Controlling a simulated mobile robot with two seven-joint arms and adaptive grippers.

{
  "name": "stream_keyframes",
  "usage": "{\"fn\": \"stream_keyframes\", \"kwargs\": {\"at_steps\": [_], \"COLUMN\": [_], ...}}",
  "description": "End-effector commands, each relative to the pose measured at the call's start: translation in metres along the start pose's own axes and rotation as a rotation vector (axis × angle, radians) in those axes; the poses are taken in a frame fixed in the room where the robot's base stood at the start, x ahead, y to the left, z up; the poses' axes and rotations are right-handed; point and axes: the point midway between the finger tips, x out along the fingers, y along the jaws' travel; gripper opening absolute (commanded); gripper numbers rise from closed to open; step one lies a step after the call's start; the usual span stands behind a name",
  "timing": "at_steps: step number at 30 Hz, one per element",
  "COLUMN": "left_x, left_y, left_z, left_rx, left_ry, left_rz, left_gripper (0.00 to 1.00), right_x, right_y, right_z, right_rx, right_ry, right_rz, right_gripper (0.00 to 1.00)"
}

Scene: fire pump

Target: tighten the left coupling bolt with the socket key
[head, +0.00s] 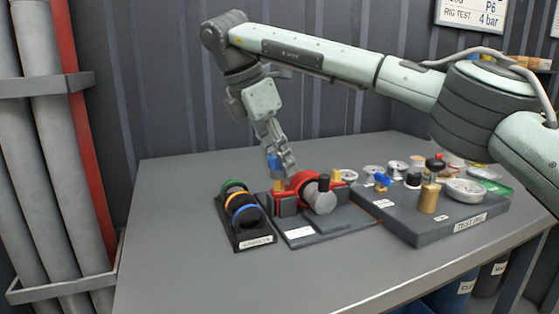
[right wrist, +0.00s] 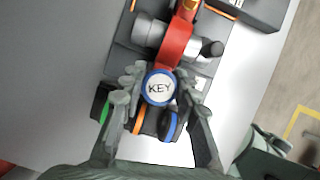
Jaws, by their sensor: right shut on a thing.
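The socket key (head: 274,163) is blue, and my right gripper (head: 281,160) is shut on it above the left side of the red pump (head: 305,180). In the right wrist view the key's round top (right wrist: 158,88), white with a blue rim and marked KEY, sits between the fingers (right wrist: 157,93). A brass piece (head: 279,184) shows directly under the key at the left coupling. I cannot tell whether the key is seated on a bolt there. Another brass piece (head: 337,175) stands on the pump's right side. My left gripper is out of view.
A dark rack (head: 240,235) with green, orange and blue rings stands just left of the pump. A grey testing board (head: 420,228) with valves, discs and a brass cylinder (head: 429,198) lies to the right. The table (head: 180,200) is clear at left and front.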

Motion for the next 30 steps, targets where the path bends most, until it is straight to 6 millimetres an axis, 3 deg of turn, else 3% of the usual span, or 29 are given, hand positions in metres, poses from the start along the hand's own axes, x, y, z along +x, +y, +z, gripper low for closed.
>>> {"fn": "stream_keyframes", "kwargs": {"at_steps": [18, 30], "left_x": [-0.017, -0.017], "left_y": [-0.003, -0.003], "left_z": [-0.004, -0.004], "left_rx": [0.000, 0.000], "left_ry": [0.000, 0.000], "left_rz": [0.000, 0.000], "left_gripper": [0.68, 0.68], "right_x": [-0.024, -0.025], "right_y": [0.000, 0.000], "right_z": [0.010, 0.011], "right_rx": [-0.001, 0.000], "right_ry": [-0.001, -0.001], "right_rz": [-0.001, -0.001], "right_gripper": [0.01, 0.01]}}
